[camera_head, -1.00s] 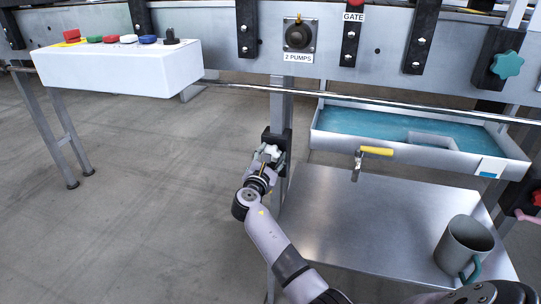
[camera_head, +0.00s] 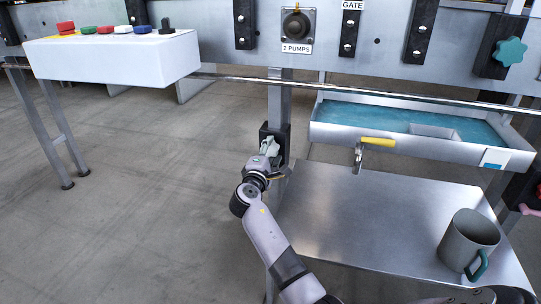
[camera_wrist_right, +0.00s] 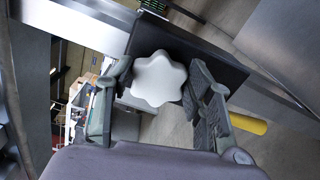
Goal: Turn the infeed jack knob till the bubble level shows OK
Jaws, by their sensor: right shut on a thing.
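The infeed jack knob (camera_wrist_right: 158,78) is a white, star-shaped knob on a black block (camera_wrist_right: 215,66) in the right wrist view. In the head view the block (camera_head: 283,140) sits on a grey leg under the machine. My right gripper (camera_wrist_right: 160,75) has a finger on each side of the knob and is shut on it. In the head view my right gripper (camera_head: 268,150) is at the block and mostly hides the knob. No bubble level reading can be made out. My left gripper is not in view.
Right of the leg, a steel shelf (camera_head: 350,222) carries a grey mug (camera_head: 468,242). Above it hangs a tray of blue liquid (camera_head: 325,130) with a yellow-handled tap (camera_head: 378,142). A white button box (camera_head: 110,58) is at the upper left. Floor left of the leg is clear.

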